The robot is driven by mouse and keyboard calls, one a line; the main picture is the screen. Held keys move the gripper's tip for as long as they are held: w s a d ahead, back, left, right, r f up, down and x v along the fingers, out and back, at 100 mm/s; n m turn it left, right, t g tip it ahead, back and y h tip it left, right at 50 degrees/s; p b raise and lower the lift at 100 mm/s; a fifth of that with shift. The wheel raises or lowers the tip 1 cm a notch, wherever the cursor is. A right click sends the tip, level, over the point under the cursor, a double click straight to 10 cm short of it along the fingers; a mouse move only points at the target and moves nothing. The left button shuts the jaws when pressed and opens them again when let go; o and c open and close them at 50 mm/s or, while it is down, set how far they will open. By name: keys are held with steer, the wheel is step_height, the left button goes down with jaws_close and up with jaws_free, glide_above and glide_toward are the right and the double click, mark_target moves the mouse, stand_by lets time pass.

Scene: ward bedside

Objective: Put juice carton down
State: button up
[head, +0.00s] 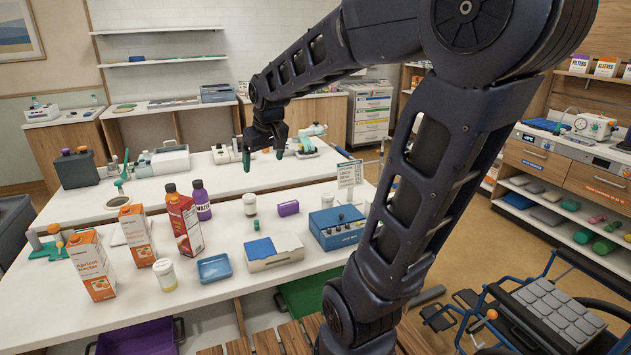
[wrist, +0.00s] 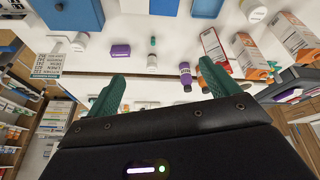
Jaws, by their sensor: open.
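Three cartons stand at the left of the near white table (head: 225,290). One is an orange and white Apricot Nectar carton (head: 92,268) at the front left. A similar orange carton (head: 137,237) stands behind it, and a red and white carton (head: 185,226) stands to its right. In the wrist view the red carton (wrist: 214,50) and the two orange ones (wrist: 250,58) (wrist: 298,38) lie to the right of the jaws. My gripper (head: 263,157) has its green fingers apart, with nothing between them (wrist: 163,70). It is above the far part of the white surface, clear of the cartons.
White jars (head: 165,274) (head: 250,204), a blue tray (head: 214,268), a purple box (head: 288,208) and a blue device (head: 337,227) take up much of the near table. A wheelchair (head: 545,310) stands at right.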

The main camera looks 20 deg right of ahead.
steer(key=s+d+f+m, duration=0.1)
steer(key=s+d, duration=0.3)
steer(key=s, duration=0.3)
steer(key=s+d+m, duration=0.2)
steer(key=s+d, duration=0.3)
steer(key=s, duration=0.3)
steer(key=shift+s+f+m+h, duration=0.25)
steer(key=shift+f+m+h, duration=0.05)
steer(key=shift+f, duration=0.05)
steer(key=shift+o, duration=0.4)
stand_by(0.8)
